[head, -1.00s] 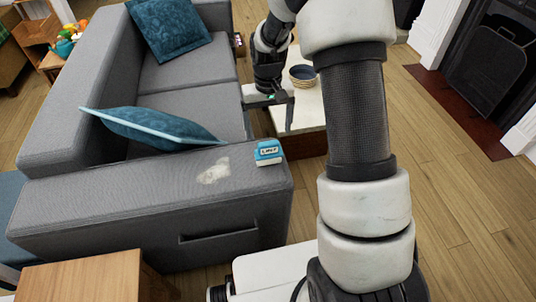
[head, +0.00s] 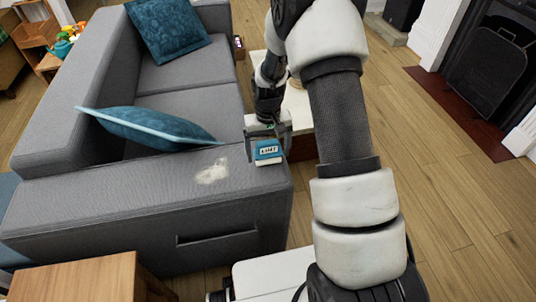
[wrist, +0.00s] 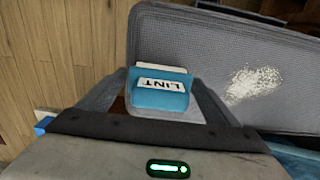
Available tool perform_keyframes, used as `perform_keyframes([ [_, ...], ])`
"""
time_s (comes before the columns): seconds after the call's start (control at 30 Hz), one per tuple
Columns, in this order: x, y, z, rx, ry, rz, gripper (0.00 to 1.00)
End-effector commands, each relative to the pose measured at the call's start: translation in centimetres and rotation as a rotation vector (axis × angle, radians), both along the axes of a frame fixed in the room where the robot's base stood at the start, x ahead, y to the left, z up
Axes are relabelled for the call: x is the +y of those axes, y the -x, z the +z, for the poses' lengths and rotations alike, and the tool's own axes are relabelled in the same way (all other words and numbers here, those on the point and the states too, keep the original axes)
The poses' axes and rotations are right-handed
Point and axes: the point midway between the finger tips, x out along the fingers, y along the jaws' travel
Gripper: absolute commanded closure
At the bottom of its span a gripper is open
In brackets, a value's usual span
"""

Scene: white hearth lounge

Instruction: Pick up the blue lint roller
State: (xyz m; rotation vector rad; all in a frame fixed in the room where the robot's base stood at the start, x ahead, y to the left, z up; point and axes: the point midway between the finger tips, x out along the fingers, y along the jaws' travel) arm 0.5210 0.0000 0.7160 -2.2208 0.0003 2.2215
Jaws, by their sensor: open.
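The blue lint roller (head: 267,152), a small blue and white item with a "LINT" label, sits on the grey sofa arm near its right end. It also shows in the wrist view (wrist: 161,98), between the two fingers. My gripper (head: 267,151) is open, with its fingers on either side of the lint roller. In the wrist view my gripper (wrist: 163,105) shows its fingers spread wide around the roller. I cannot tell whether either finger touches it.
The sofa arm (head: 120,205) has a pale fuzzy patch (head: 212,172) left of the roller. A teal cushion (head: 150,127) leans on the seat nearby. A low white-topped table (head: 299,108) stands behind my arm. A wooden side table (head: 80,280) is at the lower left.

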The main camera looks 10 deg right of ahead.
Motion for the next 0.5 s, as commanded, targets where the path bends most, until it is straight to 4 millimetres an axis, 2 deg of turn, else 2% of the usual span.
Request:
perform_keyframes([
  [0.07,0.0,-0.02,0.09,-0.001,0.0,0.0,0.16],
  [0.1,0.0,-0.02,0.1,-0.001,0.0,0.0,0.19],
  [0.3,0.0,-0.02,0.1,0.0,0.0,0.0,0.53],
  [0.5,0.01,-0.03,0.16,-0.001,0.0,0.001,0.53],
])
